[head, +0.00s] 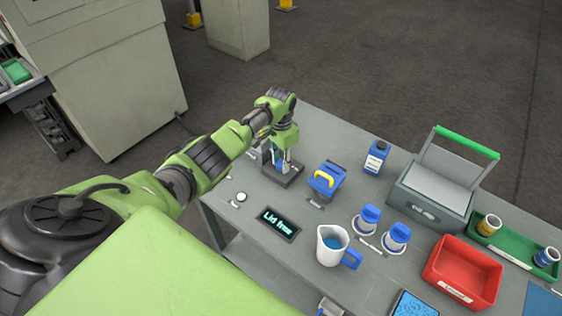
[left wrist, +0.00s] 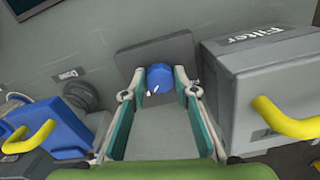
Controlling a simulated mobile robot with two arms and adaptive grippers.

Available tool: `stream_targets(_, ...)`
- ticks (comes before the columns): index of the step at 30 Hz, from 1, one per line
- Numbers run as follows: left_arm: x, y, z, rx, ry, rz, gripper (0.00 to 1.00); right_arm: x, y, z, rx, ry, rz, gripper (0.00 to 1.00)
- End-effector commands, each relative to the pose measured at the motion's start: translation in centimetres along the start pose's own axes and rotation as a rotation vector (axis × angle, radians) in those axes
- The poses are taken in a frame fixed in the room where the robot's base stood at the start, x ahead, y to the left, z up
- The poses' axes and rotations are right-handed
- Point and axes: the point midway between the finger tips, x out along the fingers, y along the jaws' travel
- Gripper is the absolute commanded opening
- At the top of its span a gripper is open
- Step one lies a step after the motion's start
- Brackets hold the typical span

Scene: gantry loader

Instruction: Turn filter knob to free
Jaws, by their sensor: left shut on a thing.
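The blue filter knob (left wrist: 160,76) sits on a dark grey plate (left wrist: 150,50) in the left wrist view. A white mark shows on the knob's lower left. My left gripper (left wrist: 159,92) is shut on the knob, with a fingertip on each side of it. A grey box labelled "Filter" (left wrist: 262,75) with a yellow handle stands to the right. In the head view my left gripper (head: 283,163) points down over the plate, and the knob is mostly hidden by it. A small display (head: 279,224) reads "Lid free".
A blue container with a yellow handle (head: 326,182) stands just right of the gripper. A measuring jug (head: 332,247), blue-capped jars, a blue bottle (head: 376,157), a grey bin (head: 430,205) and a red tray (head: 462,270) fill the table's right side.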

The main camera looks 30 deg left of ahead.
Motion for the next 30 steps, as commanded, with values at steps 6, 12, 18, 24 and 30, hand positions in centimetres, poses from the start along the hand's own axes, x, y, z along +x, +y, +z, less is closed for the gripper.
stream_targets(6,0.1,0.1,0.1,0.001,-0.002,0.001,0.44,0.0,0.0,0.0,0.0,0.0,0.0,0.4)
stream_targets(12,0.0,0.0,0.0,0.0,-0.001,0.0,0.44,0.0,0.1,0.1,-0.001,-0.001,0.002,0.4)
stream_targets(18,-1.5,-0.1,-0.1,0.001,0.002,-0.001,0.44,0.0,0.1,0.1,-0.001,-0.001,0.001,0.4)
stream_targets(24,-5.6,-0.1,-0.1,0.002,0.003,-0.002,0.44,0.0,0.1,0.1,0.0,-0.001,0.001,0.4)
stream_targets(30,-9.6,0.0,-0.1,0.001,0.002,-0.001,0.44,0.0,0.0,0.1,0.0,-0.001,0.0,0.4)
